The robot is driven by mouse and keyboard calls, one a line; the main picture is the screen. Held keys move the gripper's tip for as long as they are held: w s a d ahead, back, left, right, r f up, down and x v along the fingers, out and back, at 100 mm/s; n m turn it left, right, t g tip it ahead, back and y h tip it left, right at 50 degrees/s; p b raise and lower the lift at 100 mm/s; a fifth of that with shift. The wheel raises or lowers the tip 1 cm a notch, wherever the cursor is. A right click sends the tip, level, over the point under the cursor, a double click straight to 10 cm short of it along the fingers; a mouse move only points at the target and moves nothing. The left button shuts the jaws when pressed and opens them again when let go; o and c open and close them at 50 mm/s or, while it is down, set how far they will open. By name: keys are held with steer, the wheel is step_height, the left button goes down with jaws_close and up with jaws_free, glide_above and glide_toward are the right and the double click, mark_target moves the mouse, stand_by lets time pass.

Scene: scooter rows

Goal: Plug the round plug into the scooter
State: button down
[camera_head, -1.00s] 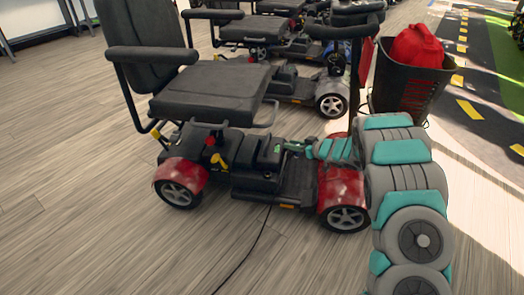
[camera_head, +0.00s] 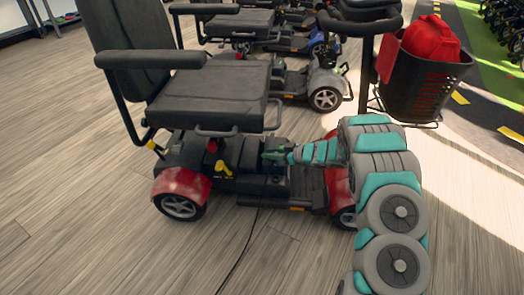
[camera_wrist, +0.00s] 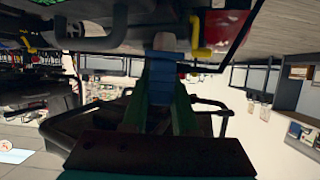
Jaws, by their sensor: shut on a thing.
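The nearest scooter is black with red fenders (camera_head: 182,186) and a wide dark seat (camera_head: 212,92). My gripper (camera_head: 272,155) is low over its deck, at the front of the black housing under the seat. In the wrist view my gripper's green fingers (camera_wrist: 160,100) are shut on a blue piece (camera_wrist: 163,72), which looks like the plug. Its tip is close to the scooter's dark body; I cannot tell whether it touches or is in a socket. A yellow lever (camera_wrist: 207,42) shows just right of it there. No socket can be made out.
A black basket with a red bag (camera_head: 432,42) hangs at the scooter's front, close to my arm. A dark cable (camera_head: 240,250) runs over the wooden floor from under the scooter. More scooters (camera_head: 265,75) stand in a row behind. The floor at left is clear.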

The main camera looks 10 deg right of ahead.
steer(key=shift+f+b, duration=2.4)
steer(key=shift+f, duration=1.05)
steer(key=shift+s+d+p, duration=0.15)
steer(key=shift+d+p, duration=0.1)
steer(key=shift+p, duration=0.3)
steer(key=shift+f+p, duration=0.1)
steer(key=shift+p, duration=0.25)
steer(key=shift+r+p, duration=0.65)
steer(key=shift+r, duration=0.4)
